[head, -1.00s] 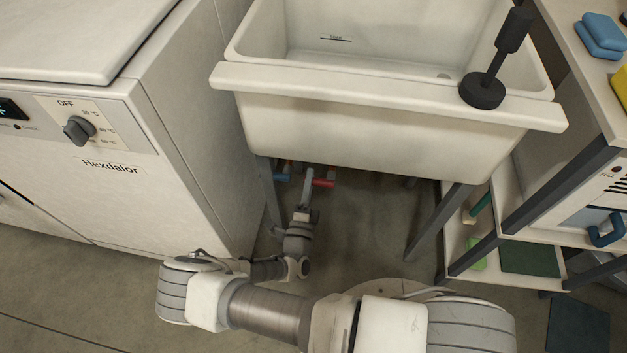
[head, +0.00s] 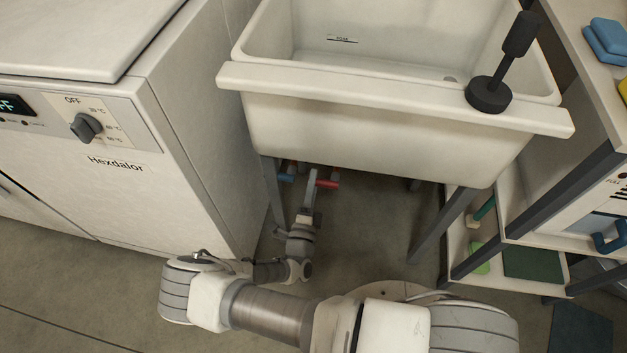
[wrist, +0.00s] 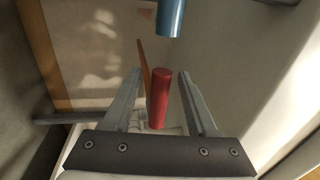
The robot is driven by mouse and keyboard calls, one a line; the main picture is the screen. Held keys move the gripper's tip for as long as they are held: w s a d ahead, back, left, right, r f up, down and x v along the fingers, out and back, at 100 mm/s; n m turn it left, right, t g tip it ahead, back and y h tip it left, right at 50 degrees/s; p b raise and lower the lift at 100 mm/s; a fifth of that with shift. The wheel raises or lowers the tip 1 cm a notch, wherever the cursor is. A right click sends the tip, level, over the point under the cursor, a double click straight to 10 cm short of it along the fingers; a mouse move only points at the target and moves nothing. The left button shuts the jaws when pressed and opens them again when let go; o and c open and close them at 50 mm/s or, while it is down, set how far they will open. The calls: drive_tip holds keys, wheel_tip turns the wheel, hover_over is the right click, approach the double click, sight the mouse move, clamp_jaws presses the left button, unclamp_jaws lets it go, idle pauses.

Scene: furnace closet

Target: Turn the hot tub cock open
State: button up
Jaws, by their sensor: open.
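The hot cock's red handle (head: 328,184) is under the front left of the tub (head: 350,130). A blue handle (head: 286,178) is just left of it. My gripper (head: 313,174) reaches under the tub, at the left end of the red handle. In the wrist view my gripper (wrist: 159,76) is open, and the red handle (wrist: 160,98) stands between its two fingers with a gap on each side. The blue handle (wrist: 171,18) is ahead, beyond the fingertips. The cock body behind the handle is mostly hidden.
A white appliance (head: 190,140) with a dial stands close on the left. The tub's legs (head: 440,226) flank the space underneath. A plunger (head: 488,95) rests on the tub rim. A shelf unit (head: 540,215) stands on the right. The floor under the tub is mostly clear.

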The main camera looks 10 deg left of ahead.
drive_tip(key=s+f+p, duration=0.3)
drive_tip(key=s, duration=1.3)
drive_tip(key=shift+s+a+f, duration=0.15)
drive_tip(key=shift+s+a, duration=0.1)
drive_tip(key=shift+s, duration=0.05)
drive_tip(key=shift+s, duration=0.1)
